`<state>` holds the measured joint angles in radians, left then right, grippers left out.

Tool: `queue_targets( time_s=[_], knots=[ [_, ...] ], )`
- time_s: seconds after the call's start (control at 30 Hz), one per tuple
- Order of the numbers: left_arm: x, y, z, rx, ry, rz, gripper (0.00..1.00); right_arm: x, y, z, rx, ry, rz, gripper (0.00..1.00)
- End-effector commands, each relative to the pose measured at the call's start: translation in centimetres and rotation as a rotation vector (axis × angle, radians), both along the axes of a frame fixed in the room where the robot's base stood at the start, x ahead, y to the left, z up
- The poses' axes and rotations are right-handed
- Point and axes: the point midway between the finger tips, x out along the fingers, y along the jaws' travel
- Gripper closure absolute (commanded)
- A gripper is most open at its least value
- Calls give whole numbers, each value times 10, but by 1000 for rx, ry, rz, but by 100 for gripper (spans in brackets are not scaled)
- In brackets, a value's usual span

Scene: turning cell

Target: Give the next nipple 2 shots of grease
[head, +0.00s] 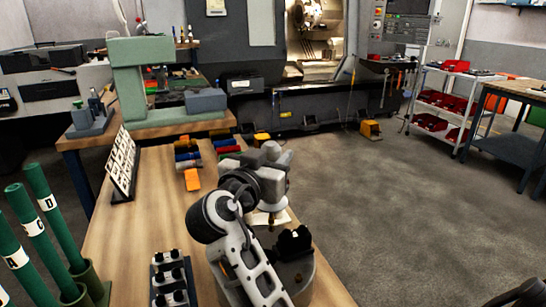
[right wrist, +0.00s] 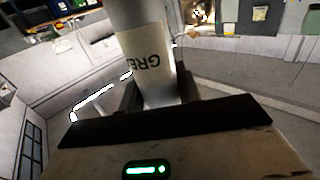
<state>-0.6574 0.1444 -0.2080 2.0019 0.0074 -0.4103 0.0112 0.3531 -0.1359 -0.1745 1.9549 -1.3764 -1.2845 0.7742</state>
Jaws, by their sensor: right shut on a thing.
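My right gripper (right wrist: 158,92) is shut on a pale cylinder (right wrist: 140,25), whose label shows the letters "GRE". In the head view my right arm reaches up from the bottom, with the right gripper (head: 262,184) over the right side of the wooden bench. A grey body with a rounded top (head: 276,153) shows at the gripper. A narrow brownish tip points down below it, above or on a pale flat piece (head: 283,218); I cannot tell whether they touch. I cannot make out a grease nipple.
Green tubes (head: 40,215) marked with letters stand at the left. A black fitting (head: 293,241) sits right of my arm. A tilted board (head: 122,163) and coloured pieces (head: 187,150) stand behind. Open floor lies right.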

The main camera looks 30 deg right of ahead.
Motion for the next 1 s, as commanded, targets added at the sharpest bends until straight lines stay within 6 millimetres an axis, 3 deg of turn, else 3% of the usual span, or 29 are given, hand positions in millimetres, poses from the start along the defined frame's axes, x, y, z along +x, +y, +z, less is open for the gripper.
queue_targets(
  time_s=[1.0],
  knots=[
    [2,-3,-18,-8,-6,1,64,0,0,-16,0,-2,0,94]
  ],
)
